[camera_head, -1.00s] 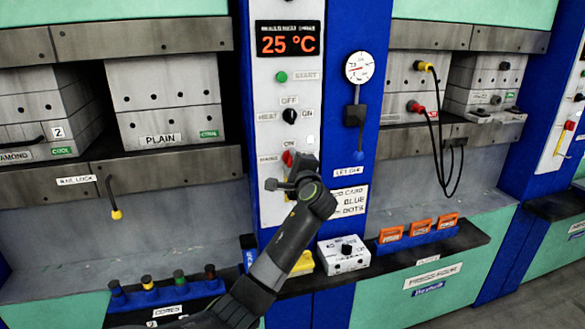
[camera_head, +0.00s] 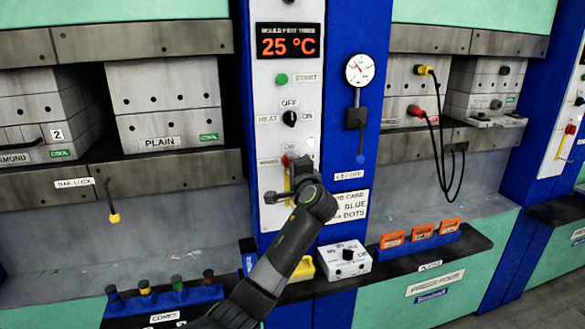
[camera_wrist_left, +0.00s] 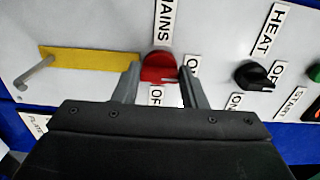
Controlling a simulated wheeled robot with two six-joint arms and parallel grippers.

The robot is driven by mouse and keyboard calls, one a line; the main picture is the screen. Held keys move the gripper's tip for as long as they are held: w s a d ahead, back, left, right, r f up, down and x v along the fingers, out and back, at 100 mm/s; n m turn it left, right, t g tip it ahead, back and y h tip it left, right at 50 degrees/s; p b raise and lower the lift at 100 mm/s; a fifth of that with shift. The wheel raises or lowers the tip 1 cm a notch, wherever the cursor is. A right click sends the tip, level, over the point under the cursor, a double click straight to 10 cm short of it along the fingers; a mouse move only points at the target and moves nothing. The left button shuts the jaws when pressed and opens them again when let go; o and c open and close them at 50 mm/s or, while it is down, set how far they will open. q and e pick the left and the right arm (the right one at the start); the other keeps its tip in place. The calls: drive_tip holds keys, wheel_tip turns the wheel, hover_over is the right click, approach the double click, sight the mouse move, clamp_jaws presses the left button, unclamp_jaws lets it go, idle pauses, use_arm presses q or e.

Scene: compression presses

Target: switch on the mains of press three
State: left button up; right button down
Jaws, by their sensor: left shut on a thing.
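The red mains knob (camera_wrist_left: 158,68) sits on the white panel of press three, between the two fingers of my left gripper (camera_wrist_left: 160,86). The left gripper is shut on this knob. A pale mark on the knob lies towards the partly hidden label beginning with O, beside the right finger. An "OF" label shows below the knob, partly covered. In the head view my left gripper (camera_head: 285,184) is at the panel and the red knob (camera_head: 287,160) shows just above it. My right gripper is not in view.
The black heat knob (camera_head: 289,118) and green start button (camera_head: 281,79) are above. A yellow strip (camera_wrist_left: 88,61) with a metal handle (camera_wrist_left: 36,75) is beside the mains knob. A white box with a black dial (camera_head: 344,257) stands on the ledge, right of my arm.

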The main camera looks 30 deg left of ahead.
use_arm(q)
drive_tip(key=shift+f, duration=0.1)
drive_tip(key=o, duration=1)
drive_tip(key=b+v, duration=0.3)
drive_tip(key=v, duration=1.4)
drive_tip(key=shift+s+b, duration=0.25)
drive_tip(key=shift+b, duration=0.15)
drive_tip(key=shift+d, duration=0.15)
